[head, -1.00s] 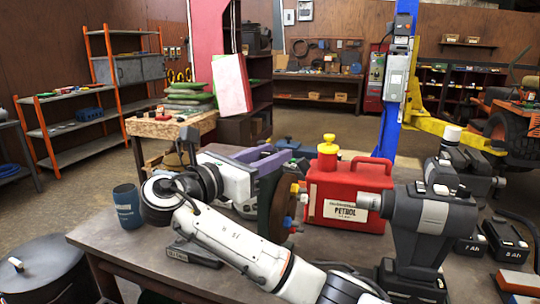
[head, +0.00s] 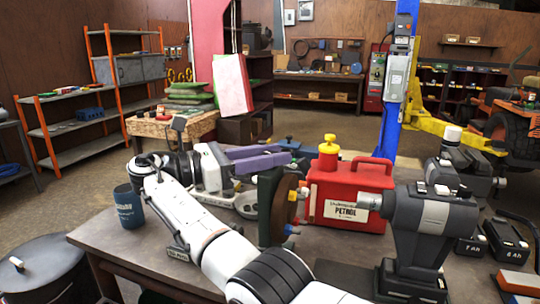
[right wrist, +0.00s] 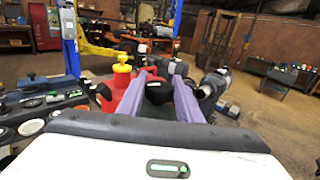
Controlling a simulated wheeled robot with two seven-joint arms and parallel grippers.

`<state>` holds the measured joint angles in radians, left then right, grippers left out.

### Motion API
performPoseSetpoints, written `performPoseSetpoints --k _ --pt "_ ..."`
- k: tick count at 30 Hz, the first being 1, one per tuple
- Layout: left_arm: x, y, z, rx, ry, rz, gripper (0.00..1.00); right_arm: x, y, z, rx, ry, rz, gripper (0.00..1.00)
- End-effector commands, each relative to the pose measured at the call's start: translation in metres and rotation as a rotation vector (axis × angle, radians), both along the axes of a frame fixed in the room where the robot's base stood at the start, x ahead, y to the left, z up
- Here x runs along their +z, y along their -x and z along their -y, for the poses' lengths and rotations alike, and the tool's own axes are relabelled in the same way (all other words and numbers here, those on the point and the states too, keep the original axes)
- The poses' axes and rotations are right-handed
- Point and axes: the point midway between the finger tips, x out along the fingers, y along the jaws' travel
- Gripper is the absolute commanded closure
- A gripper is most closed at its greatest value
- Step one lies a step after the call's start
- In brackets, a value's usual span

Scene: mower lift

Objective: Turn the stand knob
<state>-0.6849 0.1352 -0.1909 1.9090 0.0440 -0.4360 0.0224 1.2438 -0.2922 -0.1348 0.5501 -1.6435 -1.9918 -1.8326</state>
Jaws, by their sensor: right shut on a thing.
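My right gripper (head: 288,157) reaches in from the left over the far side of the bench, its two purple fingers pointing right. In the right wrist view my right gripper (right wrist: 158,92) has a black rounded knob (right wrist: 158,93) between its fingers, and it is shut on it. The knob is hard to make out in the head view, where the upright dark green block (head: 270,205) stands in front of the fingers' lower right. A brown disc (head: 285,200) with coloured tips sits on that block's right side. My left gripper is not in view.
A red petrol can (head: 345,195) stands just right of the disc. A grey machine (head: 432,220) and battery packs (head: 505,240) crowd the bench's right side. A blue cup (head: 128,206) stands at the left. The bench (head: 120,255) is bare at its front left.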

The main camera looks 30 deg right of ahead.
Motion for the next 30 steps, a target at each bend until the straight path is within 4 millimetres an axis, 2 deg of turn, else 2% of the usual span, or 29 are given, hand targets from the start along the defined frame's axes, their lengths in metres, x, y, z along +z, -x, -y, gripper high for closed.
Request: performPoseSetpoints --k 23,24,26,30 --pt "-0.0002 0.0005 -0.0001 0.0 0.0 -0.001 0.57 0.0003 0.0003 0.0016 -0.039 -0.001 0.003 0.9" --pt "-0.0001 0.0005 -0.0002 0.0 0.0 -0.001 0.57 0.0003 0.0003 0.0016 -0.039 -0.001 0.003 0.61" --pt "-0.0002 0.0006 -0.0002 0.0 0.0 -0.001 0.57 0.0003 0.0003 0.0015 -0.038 -0.001 0.002 0.51" --pt "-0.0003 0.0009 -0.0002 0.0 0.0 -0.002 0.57 0.0003 0.0001 0.0011 -0.037 -0.001 0.002 0.49"
